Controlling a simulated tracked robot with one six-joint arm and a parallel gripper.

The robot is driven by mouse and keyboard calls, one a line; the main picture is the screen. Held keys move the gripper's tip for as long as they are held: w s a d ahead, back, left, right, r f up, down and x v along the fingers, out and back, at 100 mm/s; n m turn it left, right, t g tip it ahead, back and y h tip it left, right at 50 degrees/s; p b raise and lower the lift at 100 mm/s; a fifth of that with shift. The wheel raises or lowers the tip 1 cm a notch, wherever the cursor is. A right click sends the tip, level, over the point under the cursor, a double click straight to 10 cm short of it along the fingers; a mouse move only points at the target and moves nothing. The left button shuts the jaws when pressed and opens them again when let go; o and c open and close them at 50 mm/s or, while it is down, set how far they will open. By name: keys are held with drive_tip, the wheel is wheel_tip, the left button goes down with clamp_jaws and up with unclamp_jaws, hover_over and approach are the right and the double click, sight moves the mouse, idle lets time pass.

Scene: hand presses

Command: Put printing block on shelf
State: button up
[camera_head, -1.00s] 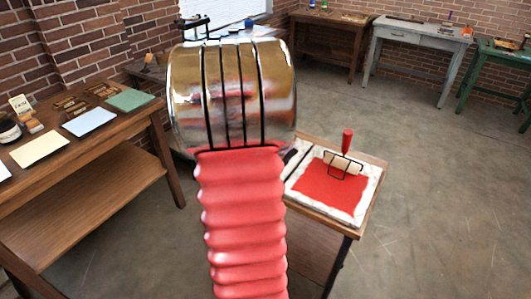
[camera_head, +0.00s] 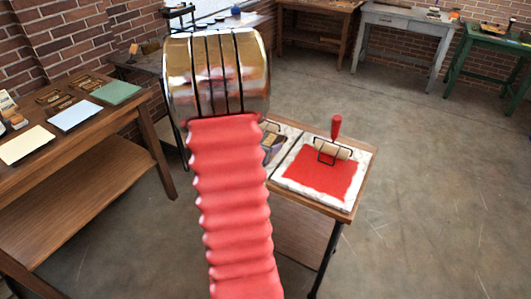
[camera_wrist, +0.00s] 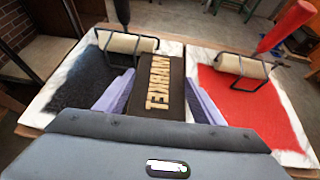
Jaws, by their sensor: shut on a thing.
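In the head view my red arm and shiny wrist hide most of the gripper. A brown table at the left has a wide lower shelf (camera_head: 85,205), bare where it shows.
The red ink slab (camera_head: 312,183) bears a red-handled roller (camera_head: 335,145). The black ink slab (camera_wrist: 82,82) bears another roller. Papers (camera_head: 72,116) and small blocks lie on the left table's top. A grey table (camera_head: 405,18) and a green one stand behind. The floor at right is clear.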

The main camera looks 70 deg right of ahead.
drive_tip(key=shift+f, duration=1.95)
drive_tip(key=o, duration=1.5)
drive_tip(key=shift+f, duration=0.1)
drive_tip(key=shift+c, duration=0.2)
drive_tip(key=v, duration=1.2)
